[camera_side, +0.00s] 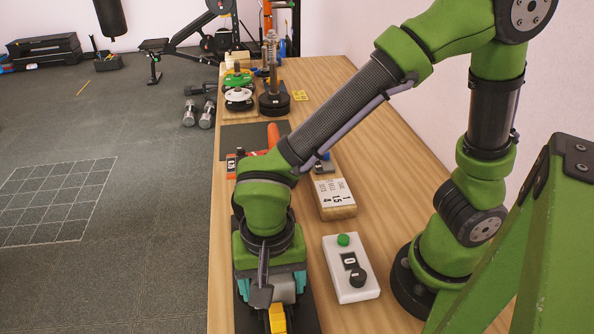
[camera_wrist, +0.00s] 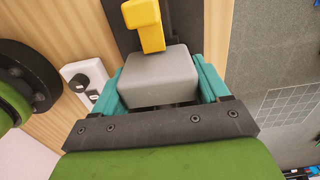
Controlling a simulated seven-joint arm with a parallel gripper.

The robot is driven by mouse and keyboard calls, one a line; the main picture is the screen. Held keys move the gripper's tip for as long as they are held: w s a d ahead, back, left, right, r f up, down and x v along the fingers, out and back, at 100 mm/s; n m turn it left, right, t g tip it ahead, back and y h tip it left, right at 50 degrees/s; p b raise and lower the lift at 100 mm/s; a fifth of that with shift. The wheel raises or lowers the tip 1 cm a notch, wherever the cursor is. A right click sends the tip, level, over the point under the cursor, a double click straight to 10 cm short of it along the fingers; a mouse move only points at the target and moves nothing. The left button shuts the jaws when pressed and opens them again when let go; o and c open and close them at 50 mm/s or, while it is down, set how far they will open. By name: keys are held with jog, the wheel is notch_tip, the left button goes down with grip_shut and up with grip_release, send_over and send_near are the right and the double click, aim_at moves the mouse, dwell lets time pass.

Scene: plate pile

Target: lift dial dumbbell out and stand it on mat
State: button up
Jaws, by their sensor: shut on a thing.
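My gripper (camera_wrist: 160,90) points down at the front of the bench, with teal fingers closed on opposite sides of a grey block (camera_wrist: 158,76). The grey block also shows in the side view (camera_side: 287,288). A yellow piece (camera_wrist: 144,24) sits beside the block; I cannot tell whether they are joined. I cannot tell whether this is the dial dumbbell, as the hand hides most of it. A dark flat base (camera_side: 305,312) lies under my gripper. A dark mat (camera_side: 238,140) lies farther back on the bench.
A white control box (camera_side: 342,282) with a green button and black knob is right of my gripper. A block with printed labels (camera_side: 335,198) lies behind it. Orange and red items (camera_side: 273,134) are near the dark mat. Weight plates (camera_side: 238,95) are on posts at the back.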

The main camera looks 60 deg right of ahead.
jog(key=shift+r, duration=2.15)
jog(key=shift+w+r, duration=0.1)
